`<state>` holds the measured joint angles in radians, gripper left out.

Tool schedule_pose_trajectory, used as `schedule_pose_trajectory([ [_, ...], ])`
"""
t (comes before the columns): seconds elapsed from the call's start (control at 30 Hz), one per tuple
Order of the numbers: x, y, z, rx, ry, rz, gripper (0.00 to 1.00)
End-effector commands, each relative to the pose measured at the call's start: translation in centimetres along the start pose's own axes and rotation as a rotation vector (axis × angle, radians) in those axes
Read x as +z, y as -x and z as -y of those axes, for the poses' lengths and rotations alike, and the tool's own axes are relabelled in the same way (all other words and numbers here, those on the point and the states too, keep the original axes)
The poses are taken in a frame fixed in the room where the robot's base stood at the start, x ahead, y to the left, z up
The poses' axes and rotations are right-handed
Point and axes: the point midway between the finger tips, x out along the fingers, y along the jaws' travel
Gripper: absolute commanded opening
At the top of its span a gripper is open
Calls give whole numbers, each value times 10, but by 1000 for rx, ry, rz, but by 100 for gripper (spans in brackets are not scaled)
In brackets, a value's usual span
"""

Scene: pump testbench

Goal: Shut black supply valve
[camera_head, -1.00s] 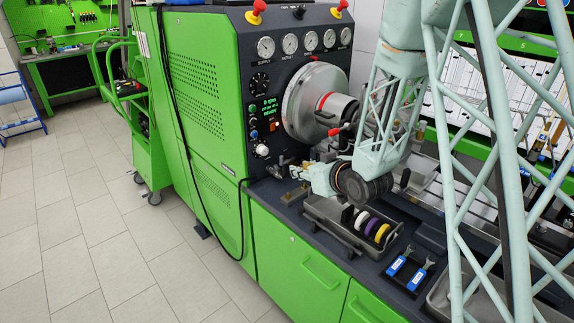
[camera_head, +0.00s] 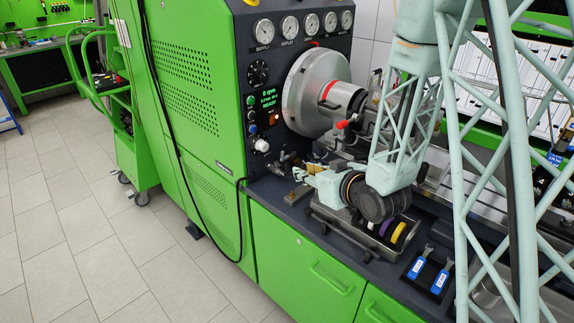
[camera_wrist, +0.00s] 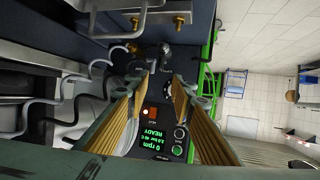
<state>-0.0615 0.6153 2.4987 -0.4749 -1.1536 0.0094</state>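A small dark valve fitting (camera_head: 287,160), which looks like the black supply valve, sits low on the green test bench's dark front panel. I cannot tell whether a fingertip touches the fitting.
A large silver chuck (camera_head: 312,92) and a red-handled lever (camera_head: 347,122) are above my gripper. A tray with coloured rings (camera_head: 398,236) and blue-tagged tools (camera_head: 417,267) are at the right. A display (camera_wrist: 155,145) reads 0 rpm, READY.

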Motion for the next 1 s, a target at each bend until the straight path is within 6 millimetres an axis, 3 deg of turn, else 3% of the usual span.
schedule_pose_trajectory([
  [0.37, 1, -16, 1, -1, 1, 0, 22],
  [1.0, 1, -96, 0, -1, 1, -1, 22],
])
